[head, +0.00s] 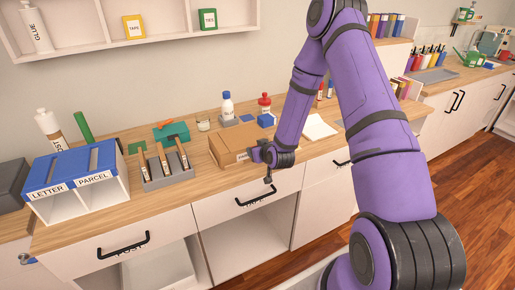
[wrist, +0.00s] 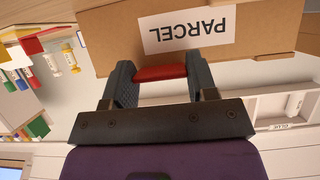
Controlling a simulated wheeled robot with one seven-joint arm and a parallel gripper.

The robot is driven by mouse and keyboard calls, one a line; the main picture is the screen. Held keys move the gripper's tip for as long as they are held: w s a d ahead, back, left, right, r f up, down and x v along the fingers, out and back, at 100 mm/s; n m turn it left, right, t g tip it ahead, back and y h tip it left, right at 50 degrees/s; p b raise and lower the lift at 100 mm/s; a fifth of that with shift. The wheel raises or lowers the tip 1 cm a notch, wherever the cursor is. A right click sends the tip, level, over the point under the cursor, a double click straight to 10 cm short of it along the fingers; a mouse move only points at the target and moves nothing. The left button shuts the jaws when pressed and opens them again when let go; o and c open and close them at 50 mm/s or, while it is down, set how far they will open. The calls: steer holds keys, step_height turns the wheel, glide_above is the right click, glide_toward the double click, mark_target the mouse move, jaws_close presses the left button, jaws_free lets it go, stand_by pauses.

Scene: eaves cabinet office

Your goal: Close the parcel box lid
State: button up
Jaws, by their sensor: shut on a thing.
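The brown cardboard parcel box (head: 232,143) sits on the wooden counter, left of my gripper (head: 256,154). Its top looks flat in the head view, but I cannot tell whether the lid is fully down. In the wrist view the box's panel (wrist: 112,40) fills the top of the picture, with an upside-down PARCEL label (wrist: 186,28). A red tab (wrist: 160,73) at the panel's edge lies between the fingers of my gripper (wrist: 160,76), which is shut on it. In the head view my gripper hides the tab and part of the label.
A grey holder (head: 165,180) with wooden-handled tools and a blue-topped LETTER/PARCEL sorter (head: 70,172) stand left of the box. A blue-capped bottle (head: 227,106), a red-capped bottle (head: 264,103) and a blue block (head: 266,120) stand behind. White paper (head: 318,128) lies to the right.

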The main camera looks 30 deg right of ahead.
steer(key=shift+f, duration=0.2)
steer(key=o, duration=1.3)
steer(key=shift+w, duration=0.1)
steer(key=v, duration=1)
steer(key=shift+s+r, duration=0.15)
steer(key=shift+s, duration=0.2)
steer(key=shift+r, duration=0.1)
